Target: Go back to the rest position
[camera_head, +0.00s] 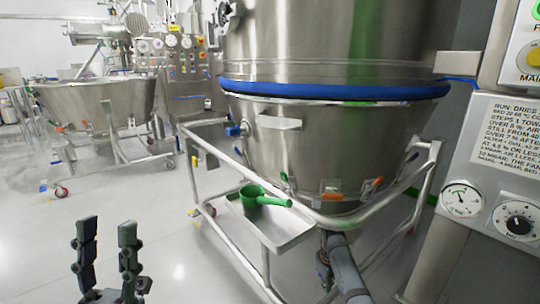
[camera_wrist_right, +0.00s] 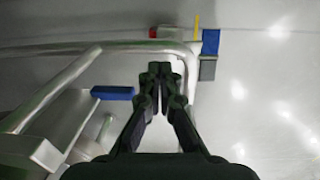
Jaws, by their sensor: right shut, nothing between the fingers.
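My left gripper (camera_head: 106,232) is at the lower left of the head view. Its two dark fingers point up and stand apart, with nothing between them and pale floor behind. My right gripper (camera_wrist_right: 160,68) is in the middle of the right wrist view. Its dark fingertips are together and hold nothing. They are close to a metal frame tube (camera_wrist_right: 110,46) in that picture; I cannot tell whether they touch it.
A large steel vessel (camera_head: 330,145) with a blue ring (camera_head: 335,90) stands on a tubular frame (camera_head: 205,205). A green scoop (camera_head: 253,196) lies on the frame's tray (camera_head: 270,238). A control panel (camera_head: 492,205) is at right.

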